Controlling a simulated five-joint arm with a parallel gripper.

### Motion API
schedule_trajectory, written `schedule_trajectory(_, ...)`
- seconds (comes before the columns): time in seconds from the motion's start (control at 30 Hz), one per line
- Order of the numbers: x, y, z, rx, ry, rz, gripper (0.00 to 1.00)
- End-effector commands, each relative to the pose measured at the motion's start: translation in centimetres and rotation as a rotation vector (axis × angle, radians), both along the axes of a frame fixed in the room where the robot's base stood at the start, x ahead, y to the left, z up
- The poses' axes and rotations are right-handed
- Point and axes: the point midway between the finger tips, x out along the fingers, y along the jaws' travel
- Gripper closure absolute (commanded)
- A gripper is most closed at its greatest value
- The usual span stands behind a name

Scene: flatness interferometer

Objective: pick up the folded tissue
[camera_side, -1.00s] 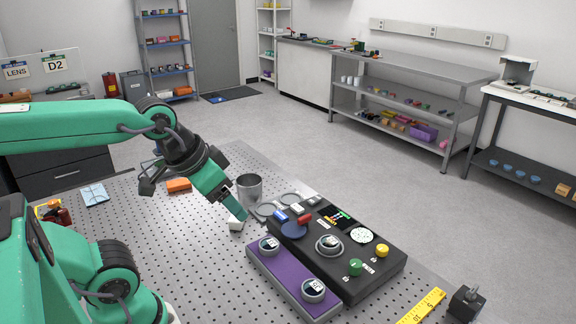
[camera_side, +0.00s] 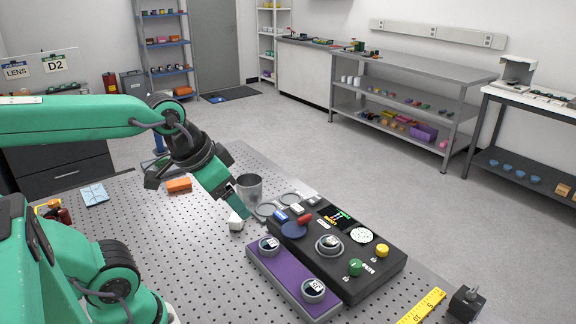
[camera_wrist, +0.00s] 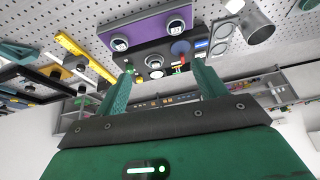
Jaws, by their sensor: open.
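A flat pale blue square with fold lines (camera_side: 95,193), which looks like the folded tissue, lies on the perforated table at the left in the side view. I do not make it out in the wrist view. My gripper (camera_side: 243,208) is well to the right of it, pointing down and right above the table, near the metal cup and the black panel. In the wrist view my gripper (camera_wrist: 163,72) has its two fingers apart with nothing between them.
A metal cup (camera_side: 249,187) stands right behind my gripper. A small white object (camera_side: 236,223) lies just below it. The black panel (camera_side: 375,272) and purple tray (camera_side: 275,280) are at right. An orange block (camera_side: 179,185) lies between cup and tissue.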

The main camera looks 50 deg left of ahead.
Motion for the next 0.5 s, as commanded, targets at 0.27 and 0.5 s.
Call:
schedule_trajectory(0.27,3.1,2.7,-1.0,0.082,0.091,-0.099,0.29)
schedule_trajectory(0.5,6.0,6.0,-2.7,0.143,0.182,-0.218,0.29)
